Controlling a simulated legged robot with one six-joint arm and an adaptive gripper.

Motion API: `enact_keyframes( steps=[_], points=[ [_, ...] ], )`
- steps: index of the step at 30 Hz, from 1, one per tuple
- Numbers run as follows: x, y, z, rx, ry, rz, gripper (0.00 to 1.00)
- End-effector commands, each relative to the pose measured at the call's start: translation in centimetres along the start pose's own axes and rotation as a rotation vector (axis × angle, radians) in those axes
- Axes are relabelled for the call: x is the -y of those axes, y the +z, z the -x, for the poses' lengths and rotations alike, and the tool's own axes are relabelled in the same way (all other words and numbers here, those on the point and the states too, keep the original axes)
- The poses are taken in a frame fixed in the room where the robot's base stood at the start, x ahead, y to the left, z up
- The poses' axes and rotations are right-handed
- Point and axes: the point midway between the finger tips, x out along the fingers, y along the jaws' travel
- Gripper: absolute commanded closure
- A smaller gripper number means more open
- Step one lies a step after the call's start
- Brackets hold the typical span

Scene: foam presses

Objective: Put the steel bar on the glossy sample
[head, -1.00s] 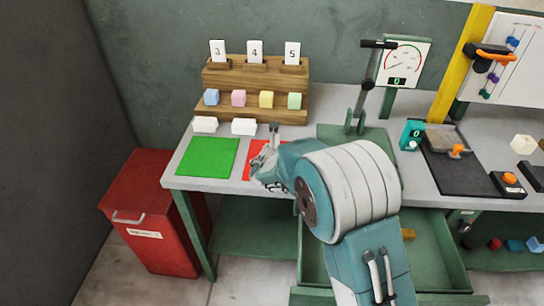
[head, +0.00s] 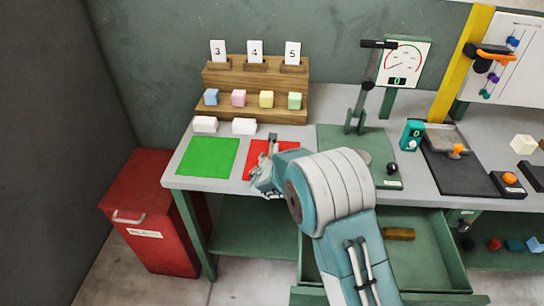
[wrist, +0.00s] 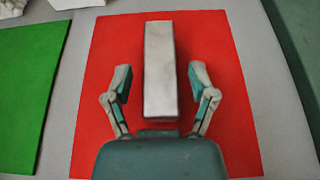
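A pale grey bar, which looks like the steel bar (wrist: 160,70), lies lengthwise on the red mat (wrist: 105,45) in the wrist view. My gripper (wrist: 160,78) is open, with one finger on each side of the bar and a gap to both. In the head view my gripper (head: 268,170) is over the red mat (head: 256,158), and the bar cannot be made out clearly there. Two white blocks (head: 205,124) (head: 244,126) lie behind the mats. I cannot tell which thing is the glossy sample.
A green mat (head: 208,157) lies left of the red one. A wooden rack (head: 254,79) with numbered cards and several coloured cubes stands behind. A lever press (head: 356,122) is to the right. A red bin (head: 150,215) stands left; an open drawer (head: 430,250) is below.

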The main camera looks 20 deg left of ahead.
Motion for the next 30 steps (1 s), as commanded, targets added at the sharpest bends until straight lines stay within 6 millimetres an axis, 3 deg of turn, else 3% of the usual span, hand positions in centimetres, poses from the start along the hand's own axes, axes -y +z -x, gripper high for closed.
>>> enact_keyframes(
  steps=[9,13,24,30],
  points=[
    [0.0,0.1,0.0,0.0,0.0,0.0,0.23],
    [-0.1,0.2,1.1,-0.001,0.001,0.001,0.23],
    [-0.1,0.2,8.3,0.0,0.003,0.002,0.23],
    [-0.1,0.2,11.2,0.0,0.001,0.0,0.23]
  ],
)
